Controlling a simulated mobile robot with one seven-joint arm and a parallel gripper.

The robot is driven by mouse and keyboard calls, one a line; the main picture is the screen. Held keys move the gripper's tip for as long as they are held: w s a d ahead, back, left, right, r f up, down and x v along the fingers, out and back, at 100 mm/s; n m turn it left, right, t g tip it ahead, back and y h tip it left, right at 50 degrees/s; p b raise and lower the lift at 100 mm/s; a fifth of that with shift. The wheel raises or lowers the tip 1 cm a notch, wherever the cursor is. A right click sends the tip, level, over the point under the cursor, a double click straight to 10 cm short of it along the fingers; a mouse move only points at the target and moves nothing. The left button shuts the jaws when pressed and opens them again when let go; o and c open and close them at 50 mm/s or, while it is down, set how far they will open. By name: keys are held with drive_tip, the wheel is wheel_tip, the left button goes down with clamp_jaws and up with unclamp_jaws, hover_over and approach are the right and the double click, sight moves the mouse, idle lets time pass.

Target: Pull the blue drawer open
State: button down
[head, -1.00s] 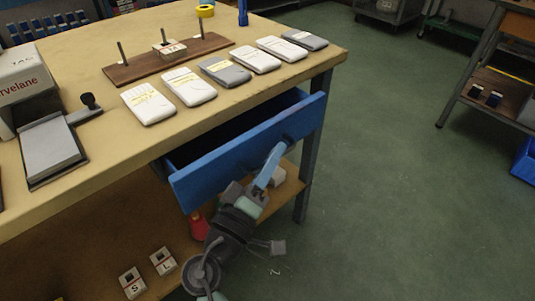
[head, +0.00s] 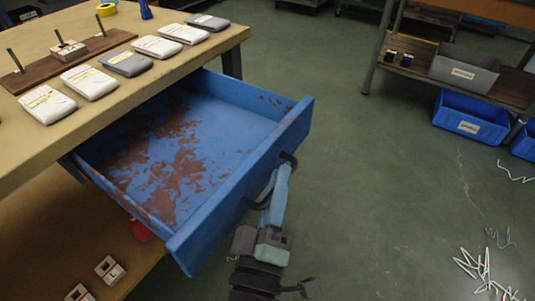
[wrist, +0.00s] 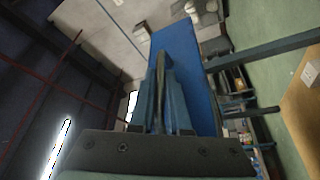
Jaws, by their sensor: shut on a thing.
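The blue drawer (head: 240,187) sticks far out from under the workbench. Its inside floor (head: 220,125) shows worn brown patches and looks empty. A dark bar handle (head: 289,158) is on its front. My gripper (head: 276,185) is at the handle, in front of the drawer face, its fingers shut on the handle. In the wrist view the blue drawer front (wrist: 180,60) stands beyond my gripper (wrist: 162,85), with the dark handle between the fingers. The exact contact of the fingertips is partly hidden.
The workbench top (head: 60,140) holds a row of white and grey packs (head: 92,82) and a wooden board with pegs (head: 75,58). Blocks (head: 110,270) lie on the lower shelf. Blue bins (head: 468,115) stand at the right. White strips (head: 485,272) lie on the floor; green floor right of the drawer is clear.

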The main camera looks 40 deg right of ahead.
drive_tip(key=shift+a, duration=0.1)
drive_tip(key=c, duration=1.2)
unclamp_jaws()
drive_tip(key=shift+o, duration=0.2)
drive_tip(key=v, duration=1.3)
